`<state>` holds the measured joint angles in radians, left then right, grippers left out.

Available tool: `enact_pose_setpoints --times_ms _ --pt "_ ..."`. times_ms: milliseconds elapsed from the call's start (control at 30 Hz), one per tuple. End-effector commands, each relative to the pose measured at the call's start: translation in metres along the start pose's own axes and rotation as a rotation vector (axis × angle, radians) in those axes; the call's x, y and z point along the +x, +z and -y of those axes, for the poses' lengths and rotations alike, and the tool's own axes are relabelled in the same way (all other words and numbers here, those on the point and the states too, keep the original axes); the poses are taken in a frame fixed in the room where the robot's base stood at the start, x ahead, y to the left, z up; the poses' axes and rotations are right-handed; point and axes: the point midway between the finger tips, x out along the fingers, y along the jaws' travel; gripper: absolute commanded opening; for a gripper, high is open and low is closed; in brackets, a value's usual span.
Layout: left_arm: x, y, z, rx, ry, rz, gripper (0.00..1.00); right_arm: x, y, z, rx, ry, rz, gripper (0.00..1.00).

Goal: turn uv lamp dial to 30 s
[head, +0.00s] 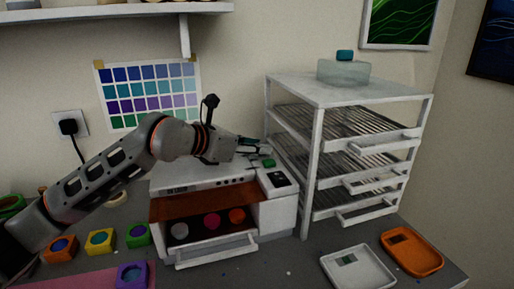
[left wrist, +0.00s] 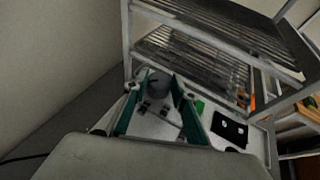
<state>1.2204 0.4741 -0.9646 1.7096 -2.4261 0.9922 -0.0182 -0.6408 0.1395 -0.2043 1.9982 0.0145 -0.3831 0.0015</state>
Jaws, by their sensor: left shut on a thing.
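The UV lamp (head: 200,180) is a white box on the bench with a reddish-brown front opening. Its lower drawer (head: 215,251) is pulled out, and grey, pink and orange round pieces show in the opening. My left gripper (head: 262,146) reaches over the lamp's top right corner. In the left wrist view its teal fingers (left wrist: 163,82) are shut on a dark grey round dial (left wrist: 158,84), one finger on each side. A green button (left wrist: 199,106) and a black panel (left wrist: 229,129) lie right of the dial. The dial's setting is not readable. My right gripper is not in view.
A white rack (head: 312,150) with wire shelves stands close to the right of the lamp. A white tray (head: 375,275) and an orange tray (head: 430,262) lie at the front right. Several coloured moulds (head: 100,241) sit at the left. A shelf (head: 120,14) hangs above.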

Motion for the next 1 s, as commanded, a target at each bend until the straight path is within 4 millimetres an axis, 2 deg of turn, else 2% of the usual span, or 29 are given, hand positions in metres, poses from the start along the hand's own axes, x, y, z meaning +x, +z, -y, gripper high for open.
enact_pose_setpoints --times_ms 467,500,567,867,1000 --pt "0.0003 -0.0016 0.0002 0.011 -0.035 0.0 0.05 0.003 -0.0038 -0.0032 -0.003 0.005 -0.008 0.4" --pt "0.0003 -0.0016 0.0003 0.011 -0.035 0.0 0.31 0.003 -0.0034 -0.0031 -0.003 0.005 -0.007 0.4" --pt "0.0002 -0.0015 0.0002 0.011 -0.035 0.0 0.43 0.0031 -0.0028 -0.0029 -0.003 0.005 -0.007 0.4" --pt "-0.0002 -0.0004 -0.0003 0.011 -0.034 0.002 0.43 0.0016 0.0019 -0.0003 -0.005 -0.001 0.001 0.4" --pt "-0.0071 -0.0002 -0.0013 0.011 -0.033 0.003 0.43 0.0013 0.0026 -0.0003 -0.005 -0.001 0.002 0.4"
